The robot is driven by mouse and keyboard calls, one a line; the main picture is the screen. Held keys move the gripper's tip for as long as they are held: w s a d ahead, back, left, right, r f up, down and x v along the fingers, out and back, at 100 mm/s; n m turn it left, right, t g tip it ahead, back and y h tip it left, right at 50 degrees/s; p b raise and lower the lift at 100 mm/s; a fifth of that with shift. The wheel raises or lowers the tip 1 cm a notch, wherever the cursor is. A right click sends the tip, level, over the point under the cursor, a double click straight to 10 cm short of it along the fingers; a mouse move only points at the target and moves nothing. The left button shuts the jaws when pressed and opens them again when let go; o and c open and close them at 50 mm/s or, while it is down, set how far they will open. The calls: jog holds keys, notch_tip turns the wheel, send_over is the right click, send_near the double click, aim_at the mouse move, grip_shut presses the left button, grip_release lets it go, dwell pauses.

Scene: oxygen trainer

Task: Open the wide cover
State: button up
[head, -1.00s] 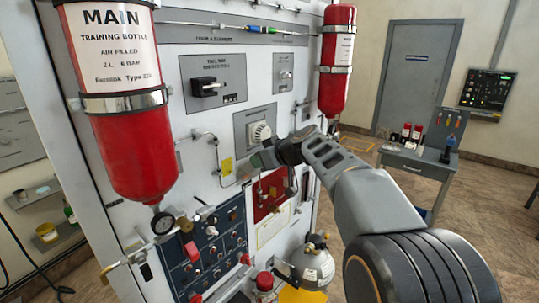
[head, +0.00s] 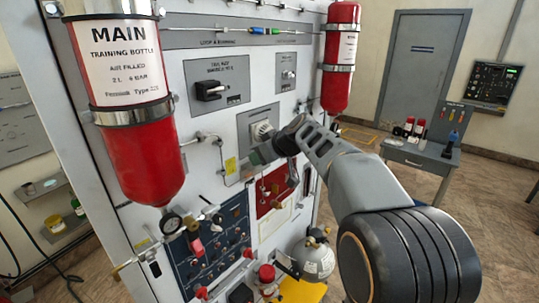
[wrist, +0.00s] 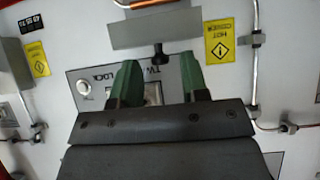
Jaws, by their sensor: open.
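A pale square piece shows between the fingers, partly hidden. A small black knob (wrist: 158,54) stands just beyond the fingertips, under a plain grey plate (wrist: 190,30). I cannot tell for sure which part is the wide cover.
A red MAIN bottle (head: 135,150) hangs left of my gripper, and a second red bottle (head: 340,75) hangs right. Metal pipes (wrist: 252,85) run along the wall. A red panel (head: 272,190) and a dark switch panel (head: 210,250) lie below. A side table (head: 415,155) stands farther right.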

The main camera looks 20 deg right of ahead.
jog(key=b+v, duration=0.3)
jog(key=v, duration=1)
jog(key=shift+s+r, duration=0.25)
jog(key=shift+s, duration=0.05)
jog(key=shift+d, duration=0.15)
notch_tip(320, 180, down, 11)
jog(key=s+d+m+g+h, duration=0.2)
jog(key=s+m+h, duration=0.1)
jog(key=m, duration=0.4)
jog(key=s+a+f+g+h, duration=0.1)
jog(key=s+a+f, duration=0.2)
jog(key=s+f, duration=0.4)
jog(key=s+a+f+h, duration=0.1)
jog(key=s+a+f, duration=0.2)
jog(key=s+f, duration=0.4)
jog(key=shift+s+f+g+h, duration=0.25)
jog(key=shift+s+g+h, duration=0.15)
jog(key=shift+s, duration=0.25)
